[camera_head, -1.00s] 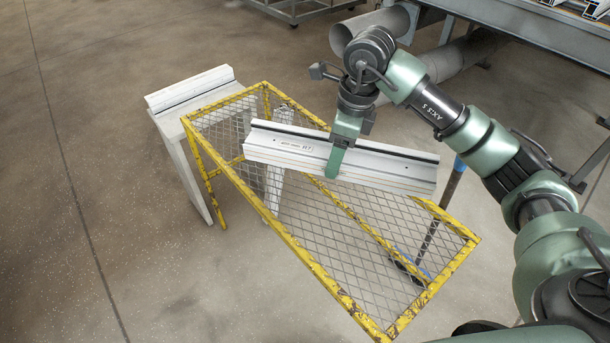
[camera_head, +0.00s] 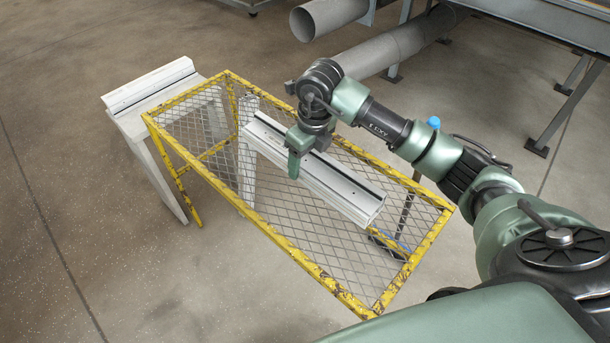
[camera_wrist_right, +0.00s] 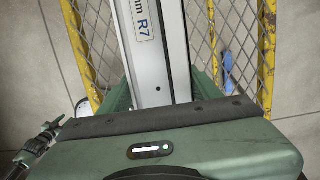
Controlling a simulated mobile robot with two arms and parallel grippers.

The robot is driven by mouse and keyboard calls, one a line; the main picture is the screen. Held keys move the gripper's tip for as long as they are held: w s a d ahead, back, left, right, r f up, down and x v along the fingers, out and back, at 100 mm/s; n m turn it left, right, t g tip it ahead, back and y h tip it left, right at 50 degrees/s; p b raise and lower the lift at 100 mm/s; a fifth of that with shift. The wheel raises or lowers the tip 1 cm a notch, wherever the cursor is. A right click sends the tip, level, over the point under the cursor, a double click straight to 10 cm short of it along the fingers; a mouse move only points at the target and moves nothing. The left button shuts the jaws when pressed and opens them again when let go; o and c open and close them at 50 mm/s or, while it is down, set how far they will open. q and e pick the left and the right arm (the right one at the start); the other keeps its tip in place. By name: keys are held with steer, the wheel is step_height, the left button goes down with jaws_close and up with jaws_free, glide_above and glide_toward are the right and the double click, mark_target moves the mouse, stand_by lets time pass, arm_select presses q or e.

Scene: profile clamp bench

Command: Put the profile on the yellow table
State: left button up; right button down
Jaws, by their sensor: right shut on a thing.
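The profile (camera_head: 340,190) is a long white and grey metal bar with a dark groove. My right gripper (camera_head: 294,172) is shut on it near its middle, from above. The profile lies lengthwise along the yellow table (camera_head: 262,222), over its wire mesh top; whether it touches the mesh cannot be told. In the right wrist view the profile (camera_wrist_right: 158,50) runs up from between the gripper fingers (camera_wrist_right: 160,95), with an "R7" label on it. The yellow mesh and frame (camera_wrist_right: 268,50) show on both sides below it.
A grey-white bench (camera_head: 150,105) with another profile (camera_head: 150,86) on it stands against the far left end of the yellow table. Large grey pipes (camera_head: 395,48) and a steel rack (camera_head: 540,30) are at the back right. The floor at left is clear.

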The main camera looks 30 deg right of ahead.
mark_target(306, 188)
steer(key=shift+f, duration=3.2)
steer(key=shift+f, duration=0.15)
steer(key=shift+c, duration=1.6)
jaws_free()
steer(key=r, duration=0.4)
steer(key=s+r, duration=0.1)
steer(key=r, duration=0.7)
steer(key=shift+s+d+b, duration=0.3)
steer(key=shift+s+b, duration=0.1)
steer(key=shift+r, duration=0.15)
